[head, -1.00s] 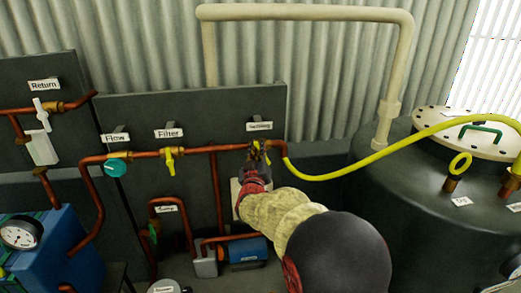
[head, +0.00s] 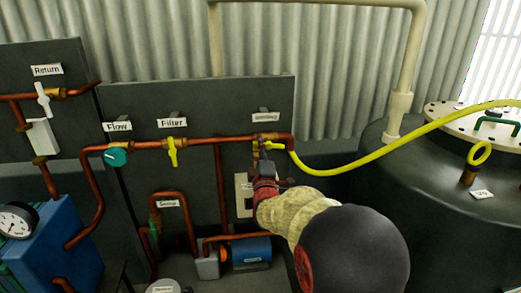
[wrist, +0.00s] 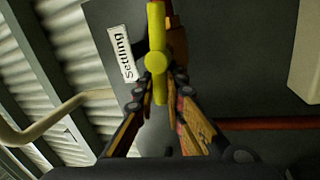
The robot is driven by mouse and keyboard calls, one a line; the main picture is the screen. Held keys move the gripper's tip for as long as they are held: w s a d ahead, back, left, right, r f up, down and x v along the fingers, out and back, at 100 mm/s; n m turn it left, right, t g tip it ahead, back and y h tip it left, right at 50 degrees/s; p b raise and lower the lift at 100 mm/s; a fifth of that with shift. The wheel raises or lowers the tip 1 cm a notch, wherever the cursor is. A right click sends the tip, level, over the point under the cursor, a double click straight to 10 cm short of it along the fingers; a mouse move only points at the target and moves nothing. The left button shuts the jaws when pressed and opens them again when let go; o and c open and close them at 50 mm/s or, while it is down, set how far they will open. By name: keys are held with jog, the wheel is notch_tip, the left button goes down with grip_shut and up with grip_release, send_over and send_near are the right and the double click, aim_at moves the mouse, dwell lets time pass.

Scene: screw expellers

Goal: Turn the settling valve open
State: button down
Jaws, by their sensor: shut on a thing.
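The settling valve is a brass body (wrist: 177,40) with a yellow handle (wrist: 155,62), under a label reading Settling in the wrist view. The handle lies roughly along the label's long side, slightly angled to it. My gripper (wrist: 160,92) is shut on one end of the handle, with a finger on each side; the round hub and other end stick out past the fingertips. In the head view my gripper (head: 262,160) covers part of the valve, and some yellow handle (head: 274,146) shows to its right.
The filter valve (head: 172,151), with a yellow handle hanging down, and the teal flow valve (head: 117,157) are left on the same copper pipe. A yellow hose (head: 370,160) runs right over the dark tank (head: 400,190). A blue pump (head: 250,249) sits below.

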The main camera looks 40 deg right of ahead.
jog(key=shift+f+n+y+b, duration=0.35)
jog(key=shift+n+b, duration=0.4)
jog(key=shift+n, duration=0.55)
jog(key=shift+t, duration=0.3)
jog(key=c, duration=2)
grip_release()
jog(key=shift+o, duration=0.6)
jog(key=shift+a, duration=0.1)
jog(key=v, duration=1.2)
